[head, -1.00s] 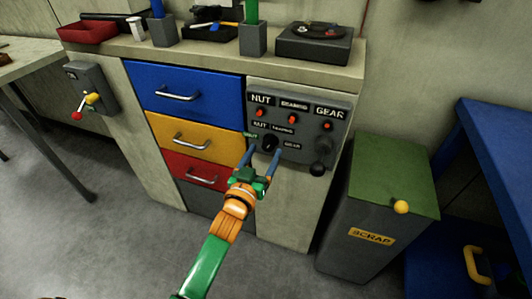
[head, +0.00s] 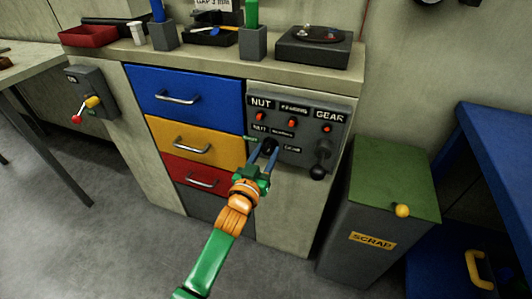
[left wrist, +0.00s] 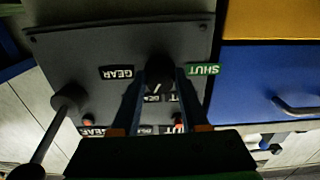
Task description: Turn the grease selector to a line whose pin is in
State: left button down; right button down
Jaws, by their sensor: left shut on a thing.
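The grey grease panel (head: 340,118) is on the cabinet front, with NUT, a middle label that looks like BEARING, and GEAR along its top. A red-orange pin shows under each label: nut pin (head: 262,117), middle pin (head: 290,123), gear pin (head: 327,129). I cannot tell how deep each sits. The black selector knob (head: 270,146) is below them, among smaller labels and a green SHUT label (left wrist: 203,69). My left gripper (head: 264,155) is shut on the knob (left wrist: 160,67). My right gripper is out of view.
A lever with a black ball (head: 317,173) sticks out at the panel's right. Drawers with metal handles, such as the blue drawer (head: 190,92), are on the left. A grey scrap bin (head: 368,200) with a green top stands close on the right.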

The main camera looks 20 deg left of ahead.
pick_arm(q)
jog(key=shift+r+m+p, duration=0.1)
jog(key=shift+m+p, duration=0.35)
jog(key=shift+m, duration=0.75)
jog(key=m, duration=0.2)
jog(key=shift+m+p, duration=0.35)
jog(key=shift+m, duration=0.05)
jog(key=m, duration=0.3)
jog(key=shift+m, duration=1.6)
jog(key=shift+c, duration=2.1)
grip_release()
jog(key=shift+p, duration=0.3)
